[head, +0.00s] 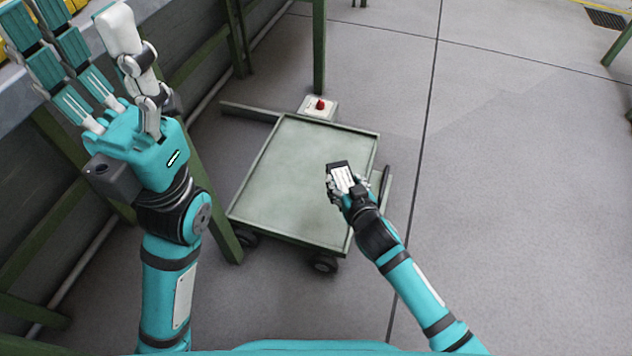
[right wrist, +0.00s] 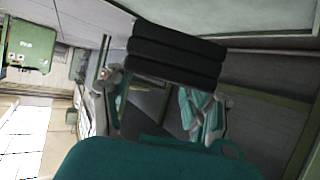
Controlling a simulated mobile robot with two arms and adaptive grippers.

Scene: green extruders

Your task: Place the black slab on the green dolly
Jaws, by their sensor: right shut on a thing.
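The green dolly (head: 300,185) stands on the floor in the middle of the head view, a flat pale-green tray with a raised rim and dark wheels. My right gripper (head: 342,180) is over the right part of the tray, shut on the black slab (head: 338,165). The fingers cover much of the slab. In the right wrist view the slab (right wrist: 175,55) is a dark, ridged block. I cannot tell whether it touches the tray. My left gripper (head: 80,30) is open and empty at the upper left, fingers spread, away from the dolly.
A bench with green legs (head: 205,190) runs along the left side, close to the dolly's left edge. A small box with a red button (head: 319,106) sits at the dolly's far end. The grey floor (head: 530,200) to the right is clear.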

